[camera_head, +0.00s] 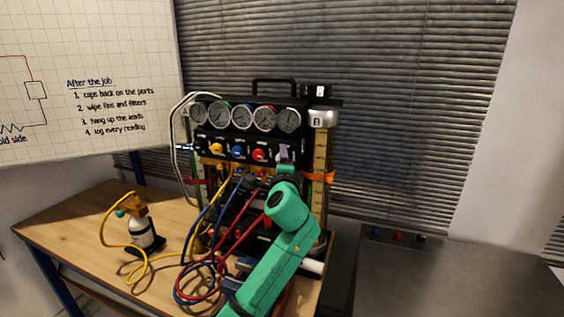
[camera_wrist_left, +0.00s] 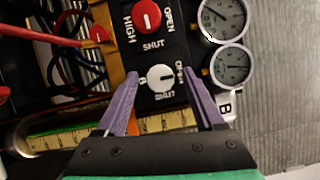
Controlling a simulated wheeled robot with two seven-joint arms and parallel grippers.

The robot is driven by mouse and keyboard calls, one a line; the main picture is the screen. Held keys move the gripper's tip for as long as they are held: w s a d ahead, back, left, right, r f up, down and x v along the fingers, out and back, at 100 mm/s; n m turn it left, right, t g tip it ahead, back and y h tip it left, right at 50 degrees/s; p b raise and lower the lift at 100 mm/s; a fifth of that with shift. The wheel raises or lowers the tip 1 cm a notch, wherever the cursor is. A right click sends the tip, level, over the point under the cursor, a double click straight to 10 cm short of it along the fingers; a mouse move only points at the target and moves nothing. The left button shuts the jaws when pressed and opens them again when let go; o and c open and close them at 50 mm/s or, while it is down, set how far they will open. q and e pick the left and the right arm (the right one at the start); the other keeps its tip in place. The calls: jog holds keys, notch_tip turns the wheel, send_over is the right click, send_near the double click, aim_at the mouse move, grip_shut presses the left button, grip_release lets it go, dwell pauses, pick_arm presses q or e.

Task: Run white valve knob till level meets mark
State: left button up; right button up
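The white valve knob (camera_wrist_left: 160,78) is on a black panel, with OPEN and SHUT printed beside it. My left gripper (camera_wrist_left: 160,75) is open in the left wrist view, its purple fingers on either side of the knob with a gap at each side. In the head view the purple fingers of my left gripper (camera_head: 284,153) are at the right end of the knob row and hide the white knob. The sight tube with a yellow scale (camera_head: 320,160), under label B, stands at the rig's right; an orange band (camera_head: 318,177) crosses it. I cannot make out its liquid level. My right gripper is not in view.
Yellow (camera_head: 216,148), blue (camera_head: 237,152) and red (camera_head: 259,155) knobs sit left of my gripper, below several gauges (camera_head: 242,116). Looped hoses (camera_head: 205,265) hang in front of the rig. A small bottle (camera_head: 141,230) stands on the wooden bench (camera_head: 80,225).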

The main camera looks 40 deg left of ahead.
pick_arm(q)
jog(key=b+v, duration=0.4)
jog(key=v, duration=1)
jog(key=shift+s+d, duration=0.2)
jog(key=shift+s, duration=0.1)
jog(key=shift+f, duration=0.1)
dwell(0.5)
